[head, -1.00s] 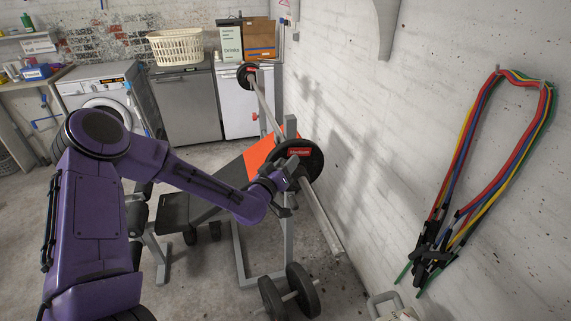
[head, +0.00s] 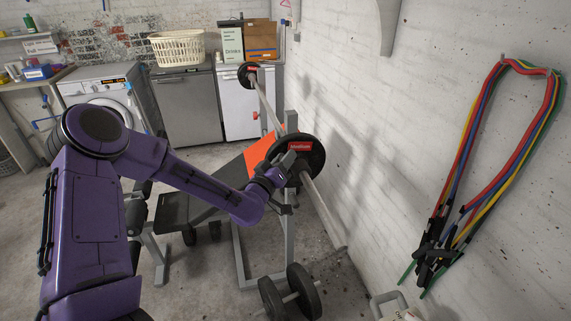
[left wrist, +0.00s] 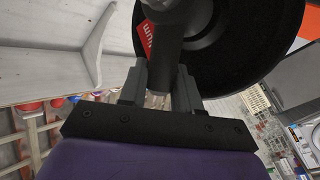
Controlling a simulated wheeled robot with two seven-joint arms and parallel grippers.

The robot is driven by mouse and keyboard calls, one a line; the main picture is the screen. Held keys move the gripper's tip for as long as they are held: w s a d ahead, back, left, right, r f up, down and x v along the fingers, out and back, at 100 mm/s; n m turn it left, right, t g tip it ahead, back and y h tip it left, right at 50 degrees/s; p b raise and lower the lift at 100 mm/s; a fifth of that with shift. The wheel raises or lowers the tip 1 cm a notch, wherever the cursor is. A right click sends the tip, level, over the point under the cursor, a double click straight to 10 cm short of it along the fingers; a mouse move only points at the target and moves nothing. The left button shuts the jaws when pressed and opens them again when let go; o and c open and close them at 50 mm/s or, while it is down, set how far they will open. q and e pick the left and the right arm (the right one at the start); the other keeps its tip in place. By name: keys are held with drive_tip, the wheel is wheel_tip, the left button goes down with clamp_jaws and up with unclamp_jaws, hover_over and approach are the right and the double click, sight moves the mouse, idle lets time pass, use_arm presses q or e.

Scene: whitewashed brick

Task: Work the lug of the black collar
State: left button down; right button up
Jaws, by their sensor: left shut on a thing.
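The barbell (head: 325,212) rests on its rack with a black plate (head: 314,165) with a red label on its near end. My left gripper (head: 287,172) is at the outer face of that plate, beside the bar. In the left wrist view the fingers (left wrist: 158,90) are closed around the lower end of a dark grey piece (left wrist: 178,40) in front of the plate (left wrist: 245,50). This piece appears to be the lug of the black collar; the rest of the collar is hard to make out. My right gripper is not in view.
A white brick wall (head: 400,150) runs close along the right, with coloured bands (head: 480,170) hanging on it. A bench (head: 175,208) stands left of the rack. A dumbbell (head: 303,290) lies on the floor below the bar. Appliances line the back.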

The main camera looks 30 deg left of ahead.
use_arm(q)
drive_tip(key=shift+a, duration=0.2)
drive_tip(key=c, duration=0.7)
unclamp_jaws()
drive_tip(key=shift+s, duration=0.15)
drive_tip(key=shift+s+f, duration=0.2)
drive_tip(key=shift+s, duration=0.05)
drive_tip(key=s, duration=0.3)
drive_tip(key=s+d+b, duration=0.1)
drive_tip(key=s, duration=0.2)
drive_tip(key=s+b, duration=0.1)
drive_tip(key=s, duration=0.2)
drive_tip(key=shift+s+d+f, duration=0.2)
drive_tip(key=shift+s+f, duration=0.15)
drive_tip(key=shift+d, duration=0.1)
